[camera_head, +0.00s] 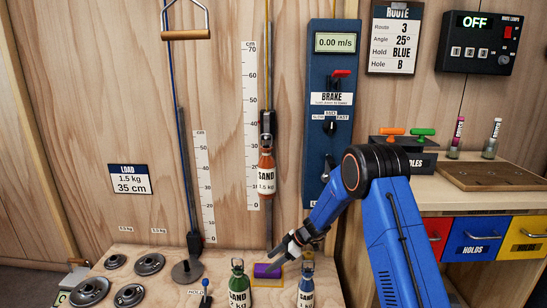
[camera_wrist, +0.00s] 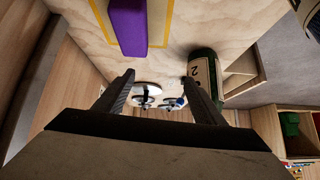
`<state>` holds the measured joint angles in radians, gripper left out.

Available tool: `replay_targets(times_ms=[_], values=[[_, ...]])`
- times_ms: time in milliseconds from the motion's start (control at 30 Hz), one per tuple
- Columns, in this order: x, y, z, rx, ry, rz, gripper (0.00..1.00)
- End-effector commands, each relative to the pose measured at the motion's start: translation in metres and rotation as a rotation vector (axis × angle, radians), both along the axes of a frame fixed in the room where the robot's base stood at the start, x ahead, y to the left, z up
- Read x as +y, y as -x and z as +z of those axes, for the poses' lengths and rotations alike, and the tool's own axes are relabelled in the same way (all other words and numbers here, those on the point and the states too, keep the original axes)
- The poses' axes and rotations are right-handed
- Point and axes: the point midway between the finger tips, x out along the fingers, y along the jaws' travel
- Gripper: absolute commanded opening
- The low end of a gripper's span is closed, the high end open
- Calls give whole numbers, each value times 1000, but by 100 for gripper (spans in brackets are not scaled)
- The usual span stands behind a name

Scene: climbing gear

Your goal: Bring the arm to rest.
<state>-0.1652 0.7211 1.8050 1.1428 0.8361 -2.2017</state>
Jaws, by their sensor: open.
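My blue arm (camera_head: 398,235) reaches down and left over the low wooden bench in the head view. My gripper (camera_head: 278,258) is at its end, close to a purple block (camera_head: 268,271) that lies in a yellow outline. In the wrist view my gripper (camera_wrist: 160,90) has its two dark fingers spread apart with nothing held between them. The purple block (camera_wrist: 129,25) lies beyond the fingertips there, and a green bottle (camera_wrist: 204,68) shows beside the right finger. I cannot tell how far the fingertips are from the block.
A green sand bottle (camera_head: 238,287) and a blue one (camera_head: 306,287) stand near my gripper. An orange sand bottle (camera_head: 266,178) hangs on the wall rail. Several round weights (camera_head: 149,264) lie at left. A counter with drawers (camera_head: 476,238) stands at right.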

Motion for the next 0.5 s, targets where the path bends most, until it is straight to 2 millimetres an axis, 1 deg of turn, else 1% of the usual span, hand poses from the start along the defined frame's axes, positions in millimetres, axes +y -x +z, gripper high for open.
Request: replay_targets(times_ms=[33,167,267,300,500], values=[[-3,3,11,5,4,-8,63],[-13,15,41,29,20,-38,63],[-24,29,71,54,37,-71,63],[-28,36,83,66,45,-85,63],[-51,72,138,119,88,-165,63]])
